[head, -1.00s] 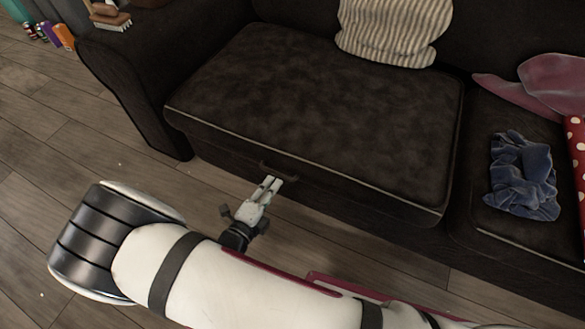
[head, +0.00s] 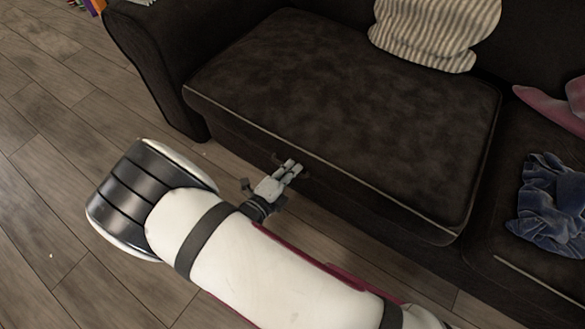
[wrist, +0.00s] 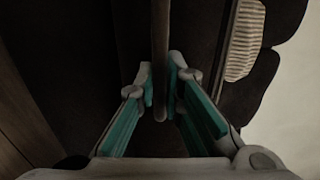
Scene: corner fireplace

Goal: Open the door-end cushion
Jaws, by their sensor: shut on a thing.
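The door-end cushion (head: 340,110) is the dark brown seat at the armrest end of the sofa. It lies flat and looks closed. A thin dark handle (head: 302,162) is on its front face. My gripper (head: 290,167) is at this handle, with its fingertips against the front of the seat. In the wrist view the handle shows as an upright bar (wrist: 160,45) between the two teal-padded fingers (wrist: 160,88). My gripper is shut on the handle. The fingertips partly hide the handle in the head view.
A striped pillow (head: 435,35) rests on the back of the cushion. A blue cloth (head: 550,205) and a pink piece (head: 555,105) lie on the neighbouring seat. The armrest (head: 150,60) stands at left. The wood floor (head: 60,130) in front is clear.

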